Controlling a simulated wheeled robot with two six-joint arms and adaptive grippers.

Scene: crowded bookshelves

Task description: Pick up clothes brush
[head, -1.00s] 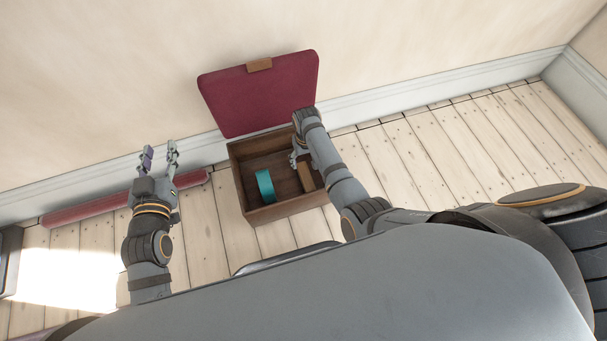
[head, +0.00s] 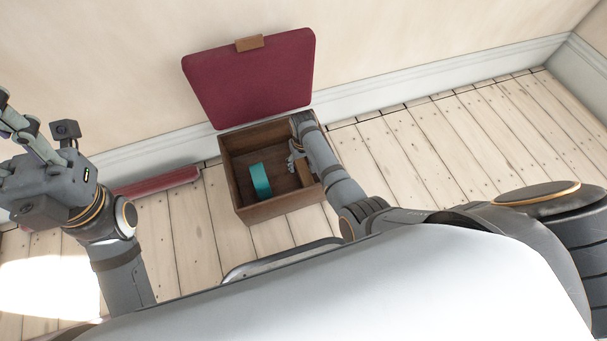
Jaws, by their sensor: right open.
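An open wooden box (head: 227,174) stands on the floor by the wall. Inside it on the right, a brown wooden piece (head: 304,172), possibly the clothes brush, is partly hidden by my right arm; its bristles cannot be seen. My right gripper (head: 293,160) is open, reaching into the box beside the brown piece; I cannot tell whether they touch. A teal object (head: 260,181) lies in the box to the left of the gripper. My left gripper (head: 8,118) is raised at the left edge, partly cut off, with its jaw opening unclear.
The box's dark red padded lid (head: 250,78) stands open at the back. A red bar-like object (head: 160,182) lies on the floor along the wall at left. The plank floor (head: 430,150) to the right of the box is clear.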

